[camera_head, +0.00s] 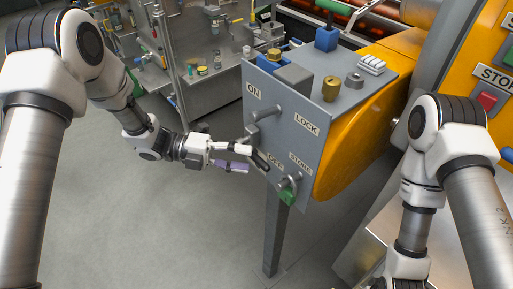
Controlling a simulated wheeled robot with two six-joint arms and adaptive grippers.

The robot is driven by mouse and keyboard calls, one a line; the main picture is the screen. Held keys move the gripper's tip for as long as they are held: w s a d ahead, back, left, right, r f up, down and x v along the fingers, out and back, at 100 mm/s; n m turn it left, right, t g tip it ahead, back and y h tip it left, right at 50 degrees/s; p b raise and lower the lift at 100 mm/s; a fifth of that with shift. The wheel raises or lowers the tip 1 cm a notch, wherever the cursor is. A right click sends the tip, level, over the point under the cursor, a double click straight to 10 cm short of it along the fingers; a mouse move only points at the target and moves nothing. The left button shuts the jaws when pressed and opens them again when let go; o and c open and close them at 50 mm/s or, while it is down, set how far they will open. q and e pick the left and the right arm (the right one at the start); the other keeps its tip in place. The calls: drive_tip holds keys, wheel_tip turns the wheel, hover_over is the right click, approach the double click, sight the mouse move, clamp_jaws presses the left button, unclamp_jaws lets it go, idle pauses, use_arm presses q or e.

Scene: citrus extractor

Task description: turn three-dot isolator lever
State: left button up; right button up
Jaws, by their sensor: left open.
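A grey isolator panel (285,135) on a post carries the labels ON, LOCK, OFF and STORE. A grey lever-like handle (265,112) sticks out of the panel below ON. A metal piece with a green part (287,194) hangs at the panel's lower corner, below STORE. I cannot make out dots on either. My left gripper (262,160) is open, with its fingers pointing right at the panel's lower left, near OFF. It is below the grey handle, and I cannot tell whether it touches anything. My right gripper is out of view.
A yellow housing (360,135) backs the panel. Brass and grey knobs (331,88) and a blue block stand on the box top. A red STOP button (487,101) is at the right. A metal workbench (215,85) stands behind. The floor at left is clear.

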sight(259, 158)
use_arm(q)
drive_tip(key=d, duration=0.3)
drive_tip(key=d+p, duration=0.1)
drive_tip(key=shift+w+d+f, duration=0.15)
drive_tip(key=shift+f, duration=0.2)
drive_tip(key=shift+w+d+f, duration=0.1)
drive_tip(key=shift+d, duration=0.05)
clamp_jaws()
